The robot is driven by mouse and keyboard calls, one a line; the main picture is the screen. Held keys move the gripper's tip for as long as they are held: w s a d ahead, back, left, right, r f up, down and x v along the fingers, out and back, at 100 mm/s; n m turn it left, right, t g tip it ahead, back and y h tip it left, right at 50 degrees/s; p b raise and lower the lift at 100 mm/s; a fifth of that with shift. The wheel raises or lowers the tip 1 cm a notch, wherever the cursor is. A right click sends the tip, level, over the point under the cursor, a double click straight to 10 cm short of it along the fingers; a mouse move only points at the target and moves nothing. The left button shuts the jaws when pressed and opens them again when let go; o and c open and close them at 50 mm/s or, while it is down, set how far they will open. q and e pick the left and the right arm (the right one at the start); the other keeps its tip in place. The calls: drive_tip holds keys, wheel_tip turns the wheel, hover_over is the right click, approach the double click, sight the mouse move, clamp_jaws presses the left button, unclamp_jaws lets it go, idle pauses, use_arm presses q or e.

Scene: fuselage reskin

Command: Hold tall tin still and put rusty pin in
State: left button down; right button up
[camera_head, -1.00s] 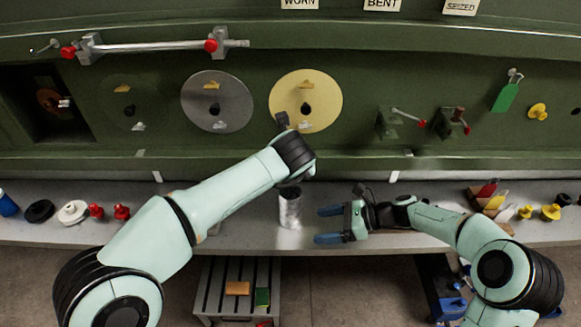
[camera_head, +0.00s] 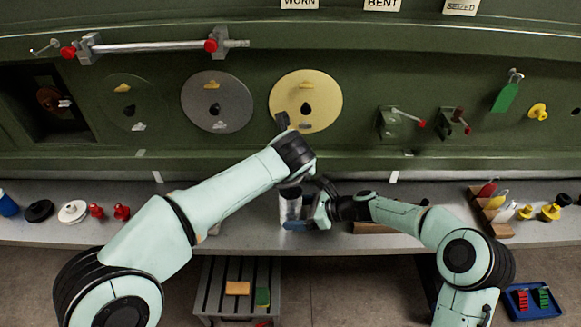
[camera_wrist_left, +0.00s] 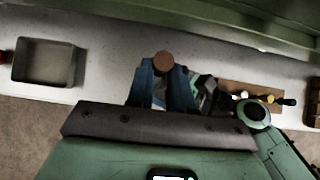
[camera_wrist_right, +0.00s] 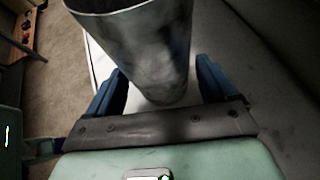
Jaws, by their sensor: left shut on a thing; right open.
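The tall tin (camera_head: 288,204) is a grey metal cylinder upright on the bench below my left wrist. It fills the middle of the right wrist view (camera_wrist_right: 150,45). My right gripper (camera_wrist_right: 160,68) is open, with one blue finger on each side of the tin; whether either touches it I cannot tell. My left gripper (camera_wrist_left: 163,72) is shut on the rusty pin (camera_wrist_left: 163,60), which shows as a brown round end between the blue fingertips. In the head view my left wrist hides the pin and these fingers. The gap between pin and tin is not visible.
A grey square tray (camera_wrist_left: 46,63) lies on the bench in the left wrist view. A wooden rack with coloured handles (camera_head: 493,212) stands at right. Red knobs (camera_head: 121,212) and a white disc (camera_head: 72,212) are at left. The green fuselage wall rises behind the bench.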

drive_tip(key=shift+w+a+f, duration=0.15)
drive_tip(key=shift+a+f, duration=0.1)
drive_tip(key=shift+a, duration=0.2)
drive_tip(key=c, duration=0.6)
drive_tip(key=shift+c, duration=0.2)
